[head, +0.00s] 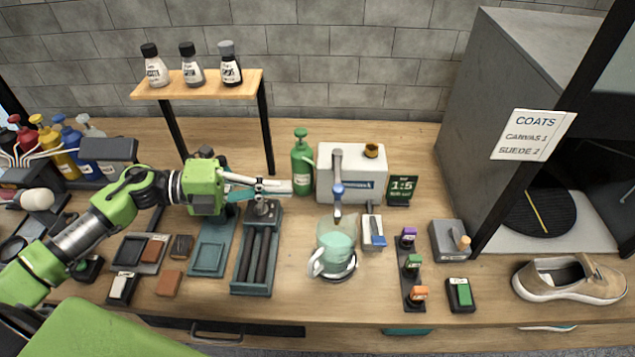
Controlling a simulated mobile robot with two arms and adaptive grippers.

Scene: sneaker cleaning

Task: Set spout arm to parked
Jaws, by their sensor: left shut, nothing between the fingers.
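The spout arm (338,180) is a grey, faucet-like tube with a blue part midway, on the front of a white dispenser box (367,166). It points forward, with its lower end above the mouth of a jug of pale green liquid (332,248). My left gripper (286,187) comes in from the left and is shut and empty. Its fingertips point right, just left of the dispenser and in front of a green pump bottle (302,165), apart from the spout arm. My right gripper is not in view.
A 1:5 card (402,188) stands right of the dispenser. A brush (374,230) lies on a small stand right of the jug. A tray with dark rollers (257,260) lies below my gripper. A shoe (570,280) sits at the right. Bare table shows behind the dispenser.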

